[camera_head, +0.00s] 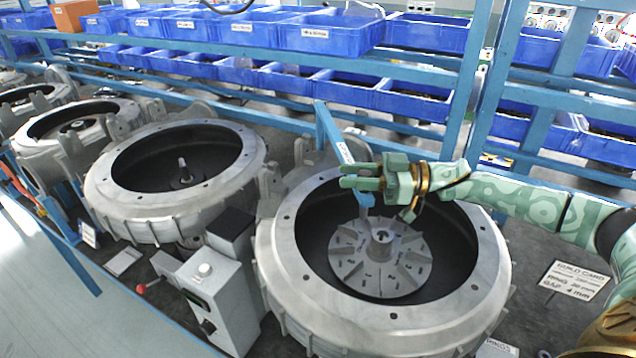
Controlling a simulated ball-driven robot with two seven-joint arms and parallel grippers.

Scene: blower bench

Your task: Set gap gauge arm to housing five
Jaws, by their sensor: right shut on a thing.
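A blue gauge arm (328,132) with a white label rises behind the nearest grey round housing (292,290) and reaches over its rear rim. I cannot read a number on this housing. Inside it lies a grey finned rotor (380,257) with a central hub. My right gripper (347,177) comes in from the right above the rear rim, its fingers pointing left. It is shut on the blue gauge arm, whose blue end (366,199) shows just below the fingers. The fingers hide part of the arm. My left gripper is not in view.
More round housings (150,205) stand in a row to the left. A grey control box (218,300) with a knob stands between the two nearest. Blue racks with bins (330,35) run behind.

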